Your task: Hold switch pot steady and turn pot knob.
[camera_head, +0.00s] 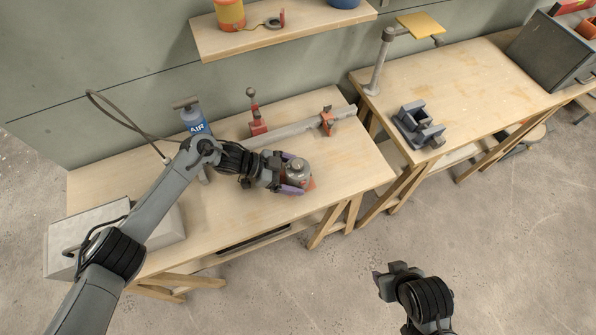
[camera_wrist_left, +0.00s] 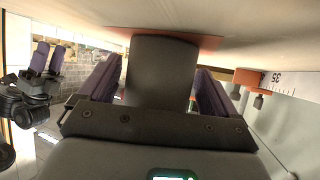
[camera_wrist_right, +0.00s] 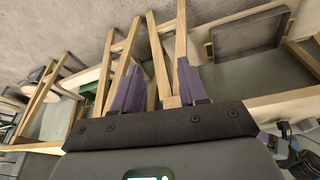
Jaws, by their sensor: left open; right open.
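The switch pot (camera_head: 299,168) is a grey round body with a knob on top. It stands on a reddish base (camera_head: 311,184) near the right front of the workbench. My left gripper (camera_head: 287,174) is open around it, with one purple finger on each side. In the left wrist view the dark pot body (camera_wrist_left: 165,70) stands between the two fingers; gaps show beside it. The pot knob is not clear in that view. My right gripper (camera_wrist_right: 158,88) is open and empty, away from the bench over the floor; in the head view its fingers are hard to make out.
A second table (camera_head: 450,90) at right holds a grey vise (camera_head: 418,125).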

